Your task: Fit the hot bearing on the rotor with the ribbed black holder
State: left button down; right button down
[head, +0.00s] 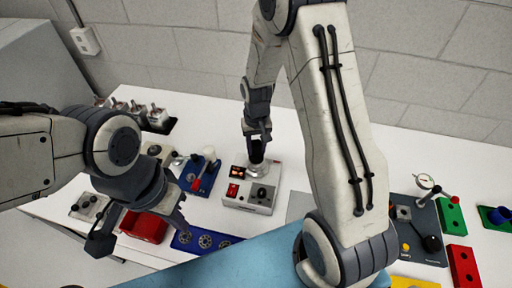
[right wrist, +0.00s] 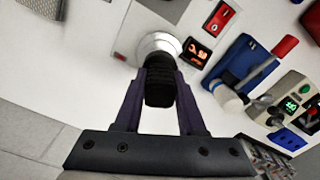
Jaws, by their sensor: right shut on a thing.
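The ribbed black holder (right wrist: 160,85) is upright between the fingers of my right gripper (right wrist: 160,95), which is shut on it. In the head view my right gripper (head: 257,136) holds the holder (head: 256,152) at the back of a grey heater box (head: 250,195) with a lit red display. In the right wrist view the holder's far end meets a round silver plate (right wrist: 160,46). I cannot see whether a bearing is at that end. Several ring-shaped bearings (head: 205,241) lie on a blue tray. My left gripper (head: 140,222) is open and empty above the front left. I cannot pick out the rotor for sure.
A blue fixture (head: 200,175) with a red-handled lever stands left of the heater. A red block (head: 143,227) lies under my left gripper. A dark gauge station (head: 420,230) and green blocks (head: 451,216) are at the right. A blue mat (head: 240,265) is in front.

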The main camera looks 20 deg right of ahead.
aim_at(256, 144)
jog(key=shift+r+p, duration=1.4)
jog(key=shift+r, duration=0.5)
jog(key=shift+a, duration=0.1)
